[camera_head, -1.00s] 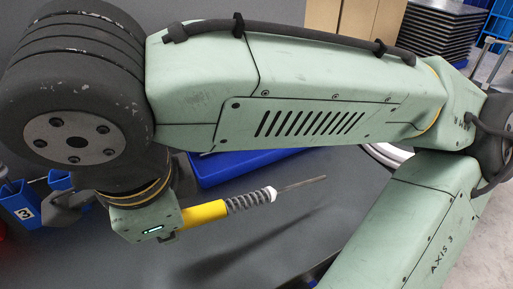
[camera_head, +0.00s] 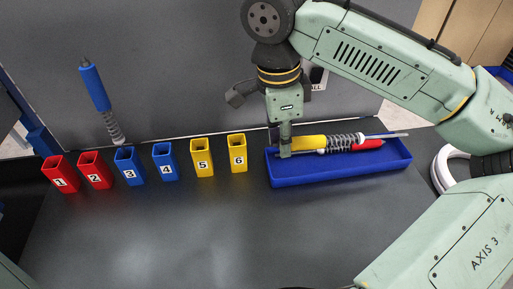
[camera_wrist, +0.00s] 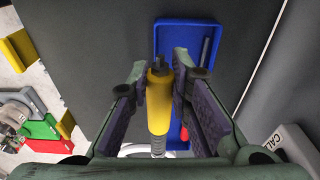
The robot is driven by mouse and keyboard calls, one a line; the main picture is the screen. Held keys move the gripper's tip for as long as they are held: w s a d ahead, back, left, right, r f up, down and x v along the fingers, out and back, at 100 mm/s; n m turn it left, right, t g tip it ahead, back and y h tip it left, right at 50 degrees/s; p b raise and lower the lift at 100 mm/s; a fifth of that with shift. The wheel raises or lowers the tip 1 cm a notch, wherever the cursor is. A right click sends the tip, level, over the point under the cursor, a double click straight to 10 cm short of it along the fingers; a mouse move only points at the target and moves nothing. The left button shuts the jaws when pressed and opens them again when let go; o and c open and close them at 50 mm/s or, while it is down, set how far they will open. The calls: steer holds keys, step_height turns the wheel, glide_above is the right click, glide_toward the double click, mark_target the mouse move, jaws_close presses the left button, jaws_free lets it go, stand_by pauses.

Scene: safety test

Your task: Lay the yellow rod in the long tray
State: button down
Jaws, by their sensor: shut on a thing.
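The yellow rod (camera_head: 308,142) has a yellow handle, a grey spring, a white collar and a thin metal tip. My gripper (camera_head: 285,149) is shut on its handle end, and the rod lies nearly level, tip to the right. The long blue tray (camera_head: 340,171) is directly below it; I cannot tell whether the rod touches it. A red rod (camera_head: 371,145) shows in the tray, partly hidden behind the yellow rod. In the wrist view the yellow handle (camera_wrist: 159,100) is between my fingers, with the blue tray (camera_wrist: 189,26) behind it.
A row of numbered holders stands left of the tray: red (camera_head: 60,175), blue (camera_head: 128,166) and yellow (camera_head: 202,158) ones. A grey wall is close behind. The table front (camera_head: 220,235) is clear.

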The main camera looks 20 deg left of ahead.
steer(key=shift+g+h, duration=0.4)
steer(key=shift+h, duration=0.1)
steer(key=w+f+b, duration=0.1)
steer(key=f, duration=0.1)
steer(key=w+d+f+b, duration=0.1)
steer(key=f+b, duration=0.1)
steer(key=w+f+b, duration=0.1)
steer(key=f+b, duration=0.1)
steer(key=f, duration=0.1)
steer(key=shift+w+d, duration=0.15)
steer(key=shift+d, duration=0.05)
steer(key=shift+f+b, duration=0.55)
steer(key=shift+f, duration=1.05)
steer(key=c, duration=1.4)
jaws_free()
steer(key=shift+r, duration=0.1)
step_height(320, 180, up, 12)
steer(key=a, duration=0.2)
